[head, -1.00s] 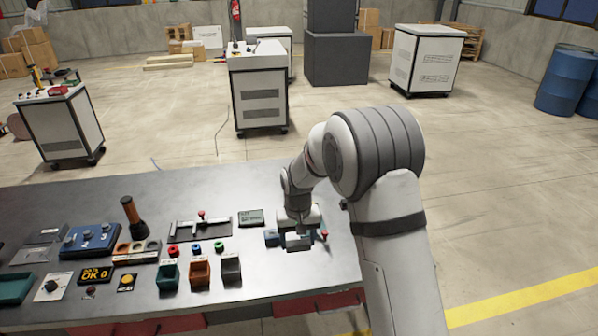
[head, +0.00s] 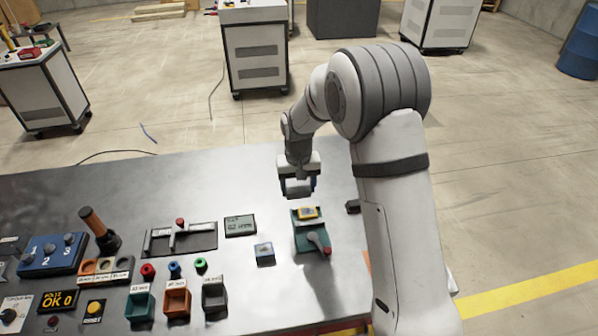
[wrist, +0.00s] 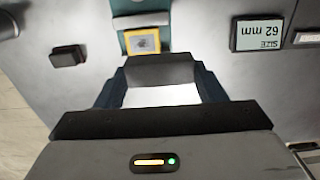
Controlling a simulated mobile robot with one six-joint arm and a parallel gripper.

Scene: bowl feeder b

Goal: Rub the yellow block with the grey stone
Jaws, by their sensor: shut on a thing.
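The yellow block (head: 307,212) sits in a teal vise (head: 304,243) near the right end of the bench. It has a grey patch on its top. In the wrist view the yellow block (wrist: 143,41) shows just beyond my fingertips, with part of the teal vise (wrist: 128,22) beside it. My gripper (head: 297,187) is raised behind the vise, apart from the block. It is shut on the grey stone (wrist: 160,70), a dark grey piece spanning the two fingers. The stone's underside is hidden.
The vise handle has a red tip (head: 326,251). A small black object (head: 353,206) is at the right edge. Bare bench lies in front.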

